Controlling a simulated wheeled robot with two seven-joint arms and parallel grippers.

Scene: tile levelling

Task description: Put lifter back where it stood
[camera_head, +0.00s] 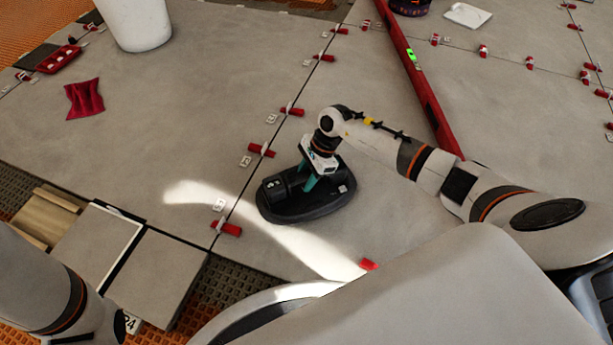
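The lifter (278,204) is a black oval pad with a thick black handle across its top. It is on or just above the large grey tiles, right of a tile joint; I cannot tell if its pad touches. My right gripper (312,182) comes down on it from above, with teal fingers closed around the handle. The gripper hides part of the handle. My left arm shows at the lower left, but its gripper is outside the picture.
Red wedges and white clips (261,150) line the joints. A long red level (423,88) lies behind my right arm. Smaller tiles (157,277) are at the lower left. A white bucket (137,22), red cloth (84,99) and red tray (59,59) stand at the upper left.

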